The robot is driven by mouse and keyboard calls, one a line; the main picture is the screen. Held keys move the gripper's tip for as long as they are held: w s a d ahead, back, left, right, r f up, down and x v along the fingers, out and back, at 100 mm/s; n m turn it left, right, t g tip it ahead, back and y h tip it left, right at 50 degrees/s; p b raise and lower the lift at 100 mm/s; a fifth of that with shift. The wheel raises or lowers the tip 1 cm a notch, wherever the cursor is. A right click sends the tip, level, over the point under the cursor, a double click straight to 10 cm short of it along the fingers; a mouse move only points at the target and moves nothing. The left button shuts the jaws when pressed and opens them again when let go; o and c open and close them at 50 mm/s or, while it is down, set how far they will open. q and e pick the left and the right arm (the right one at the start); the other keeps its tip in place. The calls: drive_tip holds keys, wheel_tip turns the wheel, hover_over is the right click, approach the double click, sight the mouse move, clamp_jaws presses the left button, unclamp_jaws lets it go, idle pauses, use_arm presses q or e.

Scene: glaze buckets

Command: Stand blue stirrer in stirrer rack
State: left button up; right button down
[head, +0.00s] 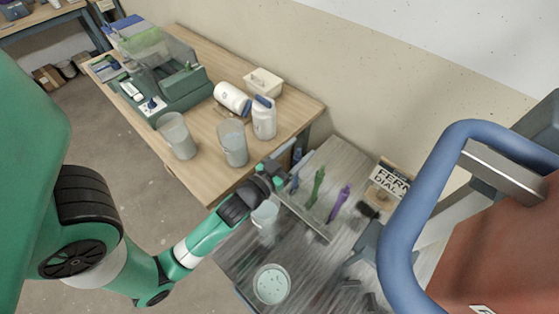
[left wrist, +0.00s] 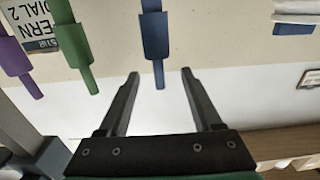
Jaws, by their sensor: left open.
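The blue stirrer (head: 296,178) stands upright at the left end of a row on the grey bench. In the left wrist view the blue stirrer (left wrist: 154,38) has its thin end between my open fingertips. I cannot tell whether it is at the same depth as the fingers. My left gripper (head: 282,176) is open, close beside it; its fingers also show in the left wrist view (left wrist: 160,76). The stirrer rack (head: 305,217) looks like the long strip along the row; the stirrers' lower ends are unclear. My right gripper is not in view.
A green stirrer (head: 317,186) and a purple stirrer (head: 339,203) stand right of the blue one. A pale bucket (head: 264,217) and a speckled one (head: 271,285) are near my left arm. A sign (head: 388,181) stands behind. A blue rail (head: 398,225) blocks the right.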

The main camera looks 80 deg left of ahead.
use_arm(q)
drive_tip(key=s+d+r+p, duration=0.6)
drive_tip(key=s+d+r, duration=0.3)
drive_tip(key=d, duration=0.1)
drive_tip(key=shift+d+r, duration=0.25)
drive_tip(key=shift+r, duration=0.15)
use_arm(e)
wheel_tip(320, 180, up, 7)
use_arm(q)
drive_tip(key=shift+s, duration=0.1)
